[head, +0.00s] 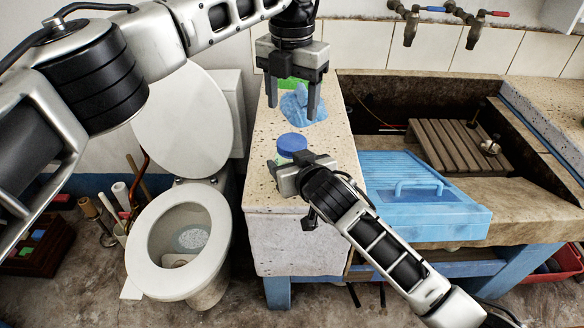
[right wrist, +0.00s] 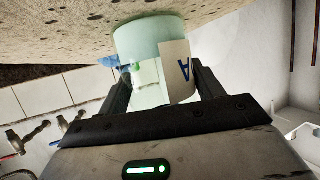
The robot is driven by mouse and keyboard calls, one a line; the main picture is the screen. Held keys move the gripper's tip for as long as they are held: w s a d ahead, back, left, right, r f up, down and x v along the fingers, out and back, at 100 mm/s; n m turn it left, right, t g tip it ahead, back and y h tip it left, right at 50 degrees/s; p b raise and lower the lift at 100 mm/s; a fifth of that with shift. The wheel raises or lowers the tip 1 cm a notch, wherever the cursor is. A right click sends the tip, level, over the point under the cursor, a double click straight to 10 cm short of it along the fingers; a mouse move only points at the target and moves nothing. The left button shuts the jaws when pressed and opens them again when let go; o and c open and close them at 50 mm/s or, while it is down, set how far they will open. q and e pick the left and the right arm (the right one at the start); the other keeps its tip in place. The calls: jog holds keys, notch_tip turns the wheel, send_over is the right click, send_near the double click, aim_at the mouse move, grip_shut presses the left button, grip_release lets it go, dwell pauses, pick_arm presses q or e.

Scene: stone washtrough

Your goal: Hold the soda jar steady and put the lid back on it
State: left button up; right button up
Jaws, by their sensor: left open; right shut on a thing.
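The soda jar (right wrist: 143,47) is pale green with a white label bearing a blue letter; it stands on the speckled stone ledge (head: 262,200). My right gripper (head: 297,160) is shut around the jar's sides, one finger on each side in the right wrist view. A round blue lid (head: 292,142) sits over the jar's top and looks level; how tightly it sits, I cannot tell. In the head view the gripper hides most of the jar. My left gripper (head: 293,98) points down with open, empty fingers, behind the lid and apart from it.
A crumpled blue cloth (head: 302,107) and a green object (head: 291,84) lie behind, partly hidden by my left gripper. A blue board with a handle (head: 420,198) leans by the trough (head: 535,205) at right. A toilet (head: 188,240) stands left. The ledge's front part is clear.

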aim_at(292, 142)
pick_arm(q)
jog(key=shift+n, duration=0.8)
jog(key=shift+f, duration=4.05)
jog(key=c, duration=0.8)
jog(key=o, duration=1.1)
jog(key=shift+c, duration=0.2)
jog(key=shift+r, duration=0.1)
